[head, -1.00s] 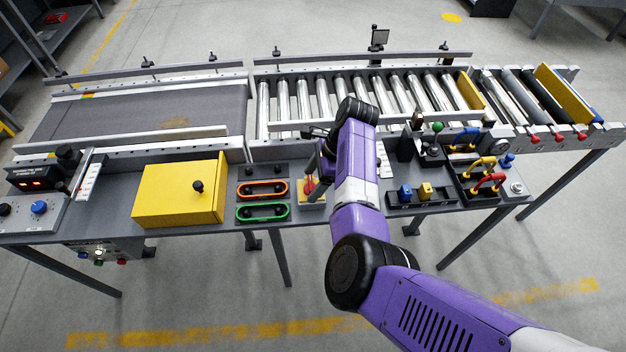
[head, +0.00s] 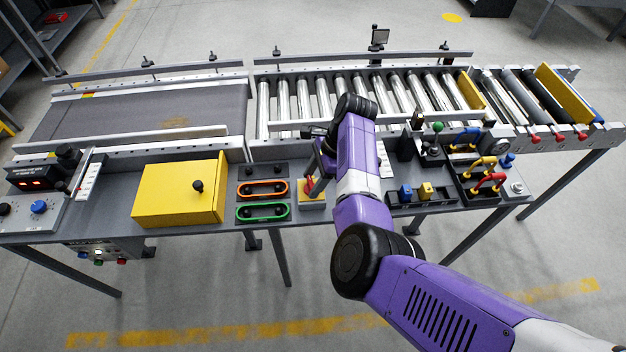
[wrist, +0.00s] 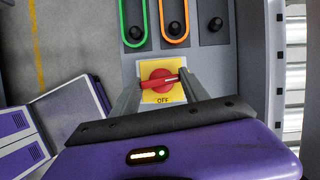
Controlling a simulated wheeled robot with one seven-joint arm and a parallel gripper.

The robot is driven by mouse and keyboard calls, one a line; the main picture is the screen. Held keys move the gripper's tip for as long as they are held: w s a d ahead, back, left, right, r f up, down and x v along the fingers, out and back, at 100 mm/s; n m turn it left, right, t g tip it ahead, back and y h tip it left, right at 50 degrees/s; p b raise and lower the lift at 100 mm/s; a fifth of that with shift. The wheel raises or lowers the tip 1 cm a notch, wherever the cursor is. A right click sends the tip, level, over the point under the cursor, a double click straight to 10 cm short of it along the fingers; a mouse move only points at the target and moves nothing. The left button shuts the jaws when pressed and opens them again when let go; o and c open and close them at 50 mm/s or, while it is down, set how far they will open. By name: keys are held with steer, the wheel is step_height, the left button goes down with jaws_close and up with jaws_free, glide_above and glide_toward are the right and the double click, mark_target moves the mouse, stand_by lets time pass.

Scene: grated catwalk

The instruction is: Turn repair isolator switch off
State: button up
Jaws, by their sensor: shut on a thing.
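The repair isolator switch is a red rotary knob (wrist: 163,80) on a yellow plate (wrist: 148,96). The plate's lower edge is marked OFF in the wrist view. The knob's bar lies nearly level there, with its pale-marked end to the right. My gripper (wrist: 162,82) is shut on the red knob, one finger at each end of the bar. In the head view the red knob (head: 310,184) and yellow plate (head: 313,202) show left of my purple arm, which partly hides my gripper.
Orange-rimmed (head: 263,190) and green-rimmed (head: 263,212) slots lie just left of the switch. A yellow box (head: 178,195) stands farther left. A tray with blue and yellow blocks (head: 421,197) lies to the right. The roller conveyor (head: 300,100) runs behind.

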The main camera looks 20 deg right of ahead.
steer(key=n+g, duration=0.1)
steer(key=n, duration=0.1)
steer(key=n+b, duration=0.1)
steer(key=n, duration=0.1)
steer(key=shift+w+f+g+b, duration=0.1)
steer(key=shift+f+g+b, duration=0.05)
steer(key=shift+g+b, duration=0.2)
steer(key=n+g+b, duration=0.1)
steer(key=n+b, duration=0.1)
steer(key=n, duration=0.2)
steer(key=shift+w+h, duration=0.1)
steer(key=shift+h, duration=0.3)
steer(key=n+g+b, duration=0.1)
steer(key=n+b, duration=0.1)
steer(key=n+h+b, duration=0.1)
steer(key=n+b, duration=0.1)
steer(key=shift+w+g, duration=0.1)
steer(key=shift+g, duration=0.25)
steer(key=shift+a+n+g+h+b, duration=0.15)
steer(key=shift+n+h+b, duration=0.35)
steer(key=shift+n, duration=0.55)
steer(key=shift+n+g+h+b, duration=0.25)
steer(key=shift+n+b, duration=0.4)
steer(key=shift+n, duration=0.4)
steer(key=o, duration=1.4)
steer(key=shift+b+v, duration=1.5)
steer(key=shift+v, duration=2.55)
